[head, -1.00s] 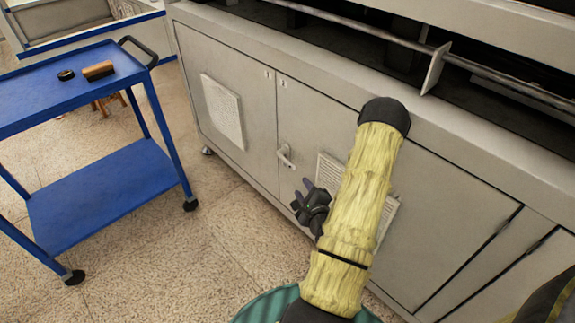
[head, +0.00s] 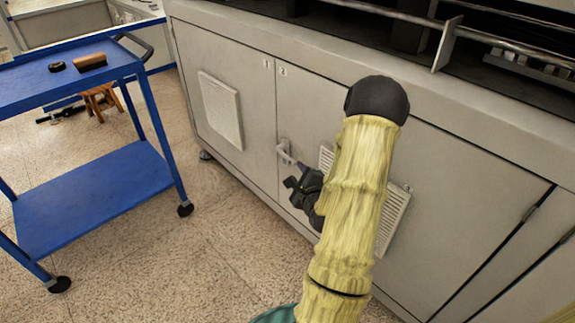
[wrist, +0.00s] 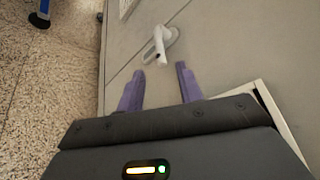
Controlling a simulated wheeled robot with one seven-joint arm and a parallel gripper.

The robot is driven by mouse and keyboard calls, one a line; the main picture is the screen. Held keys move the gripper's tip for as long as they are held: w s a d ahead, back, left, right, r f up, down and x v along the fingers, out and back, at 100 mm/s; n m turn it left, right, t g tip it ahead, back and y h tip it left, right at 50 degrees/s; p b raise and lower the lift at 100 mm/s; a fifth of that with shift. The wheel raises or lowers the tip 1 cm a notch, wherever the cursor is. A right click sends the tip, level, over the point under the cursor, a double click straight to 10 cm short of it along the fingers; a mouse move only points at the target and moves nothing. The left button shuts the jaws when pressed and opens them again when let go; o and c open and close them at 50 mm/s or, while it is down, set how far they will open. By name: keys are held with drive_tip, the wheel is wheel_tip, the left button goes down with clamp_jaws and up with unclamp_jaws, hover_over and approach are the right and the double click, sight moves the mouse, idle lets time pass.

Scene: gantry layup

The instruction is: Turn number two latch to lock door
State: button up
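The latch (head: 285,152) is a small light-grey handle on the door marked 2 (head: 310,120), near that door's left edge. In the wrist view the latch (wrist: 159,45) lies just beyond my fingertips, roughly centred between them, with its lever tilted. My gripper (head: 296,176) is close to the latch, below it and slightly right in the head view. In the wrist view its two purple fingers (wrist: 160,75) are apart with nothing between them. No contact with the latch shows. My arm covers part of the door in the head view.
A door marked 1 with a square panel (head: 220,110) is to the left. A vent grille (head: 392,222) is right of my gripper, partly behind my arm. A blue cart (head: 95,190) stands at left, holding a brush (head: 90,61) and a black roll (head: 57,67). Floor between is clear.

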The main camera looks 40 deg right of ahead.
sight(289, 161)
drive_tip(key=b+x, duration=0.2)
drive_tip(key=x, duration=0.8)
drive_tip(key=shift+w+d+f+b, duration=0.15)
drive_tip(key=shift+w+b, duration=0.15)
drive_tip(key=shift+b, duration=0.1)
clamp_jaws()
